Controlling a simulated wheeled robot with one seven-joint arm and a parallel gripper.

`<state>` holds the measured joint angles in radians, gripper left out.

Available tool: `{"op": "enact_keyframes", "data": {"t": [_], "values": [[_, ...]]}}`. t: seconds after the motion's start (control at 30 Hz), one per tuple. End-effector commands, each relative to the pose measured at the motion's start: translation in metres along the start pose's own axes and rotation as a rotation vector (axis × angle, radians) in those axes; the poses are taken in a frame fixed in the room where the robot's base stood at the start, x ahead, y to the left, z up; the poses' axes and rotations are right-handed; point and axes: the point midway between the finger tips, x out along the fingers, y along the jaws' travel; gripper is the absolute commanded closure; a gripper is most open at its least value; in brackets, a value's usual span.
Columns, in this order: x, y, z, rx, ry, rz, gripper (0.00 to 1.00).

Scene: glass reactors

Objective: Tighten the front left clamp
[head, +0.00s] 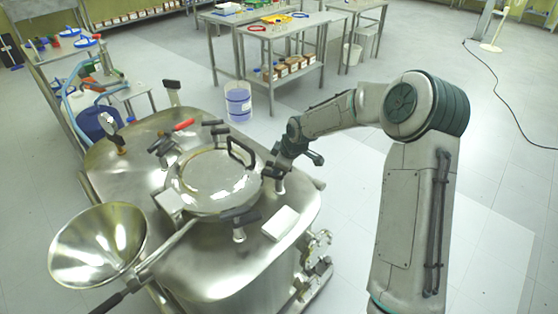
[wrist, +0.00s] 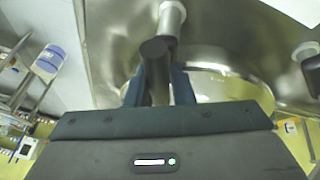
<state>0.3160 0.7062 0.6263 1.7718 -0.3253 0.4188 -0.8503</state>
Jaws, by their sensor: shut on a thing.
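The steel reactor's round lid (head: 205,185) has black-handled clamps around its rim. My gripper (head: 283,160) is at the lid's right side in the head view, at the right clamp (head: 278,180). In the wrist view my gripper's fingers (wrist: 158,92) are shut on the black clamp handle (wrist: 155,50), which stands in front of a silver post. Another clamp (head: 240,222) sits at the lid's near edge and another (head: 163,147) at its far left. The frames do not make clear which clamp is called front left. My gripper partly hides the held handle.
A steel funnel (head: 98,245) stands out at the reactor's left. A black loop handle (head: 242,152) rises from the lid close to my gripper. A white block (head: 280,223) lies on the reactor top. A clear bucket (head: 238,102) is behind. Floor at the right is open.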

Motion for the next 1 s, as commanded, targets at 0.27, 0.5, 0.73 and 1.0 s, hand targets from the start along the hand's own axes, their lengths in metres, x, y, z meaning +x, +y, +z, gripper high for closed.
{"op": "enact_keyframes", "data": {"t": [0.27,0.5,0.73,1.0], "values": [[-0.0016,0.0019,0.0011,-0.146,0.031,-0.058,1.0],[-0.0008,0.0016,0.0012,-0.206,0.042,-0.082,1.0],[-0.0001,0.0012,0.0015,-0.221,0.045,-0.087,1.0],[0.0001,0.0011,0.0017,-0.221,0.044,-0.087,1.0]]}}
